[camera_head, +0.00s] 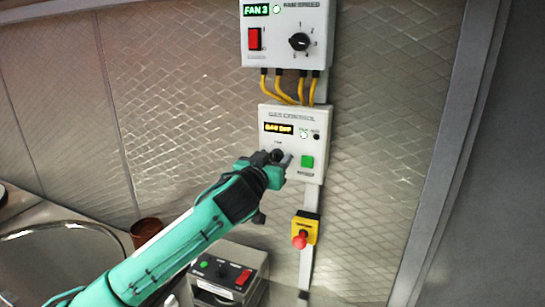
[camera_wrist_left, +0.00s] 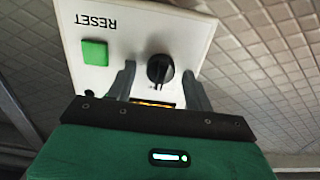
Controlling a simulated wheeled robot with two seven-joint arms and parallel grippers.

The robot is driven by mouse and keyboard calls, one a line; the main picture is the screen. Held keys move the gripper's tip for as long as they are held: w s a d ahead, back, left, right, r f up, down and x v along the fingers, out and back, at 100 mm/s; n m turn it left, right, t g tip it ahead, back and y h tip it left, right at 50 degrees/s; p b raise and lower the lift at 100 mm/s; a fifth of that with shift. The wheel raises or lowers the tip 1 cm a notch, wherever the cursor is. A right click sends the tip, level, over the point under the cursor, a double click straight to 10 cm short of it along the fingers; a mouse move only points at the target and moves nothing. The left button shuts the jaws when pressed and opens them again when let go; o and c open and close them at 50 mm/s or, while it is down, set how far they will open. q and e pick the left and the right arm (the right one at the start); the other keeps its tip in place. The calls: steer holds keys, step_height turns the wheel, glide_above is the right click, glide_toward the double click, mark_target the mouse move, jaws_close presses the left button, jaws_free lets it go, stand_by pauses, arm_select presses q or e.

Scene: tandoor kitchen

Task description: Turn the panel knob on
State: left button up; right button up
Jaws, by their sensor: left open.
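The gas control panel (camera_head: 284,117) is a white box on the wall with a lit display (camera_head: 278,128) that appears to read GAS OFF. Its black knob (camera_head: 276,156) is at the lower left of the face, partly behind my left gripper (camera_head: 281,164) in the head view. In the left wrist view the knob (camera_wrist_left: 160,70) shows between the two open fingertips of the gripper (camera_wrist_left: 159,75). A gap shows on both sides, and I cannot tell whether either finger touches it. My right gripper is not in view.
A green RESET button (camera_head: 308,162) is right of the knob. The fan speed box (camera_head: 285,40) is above, joined by yellow cables (camera_head: 289,88). A red stop button (camera_head: 299,241) is below. A grey switch box (camera_head: 228,273) stands under my left arm.

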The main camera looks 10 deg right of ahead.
arm_select(q)
steer(key=shift+c, duration=0.4)
steer(key=c, duration=0.9)
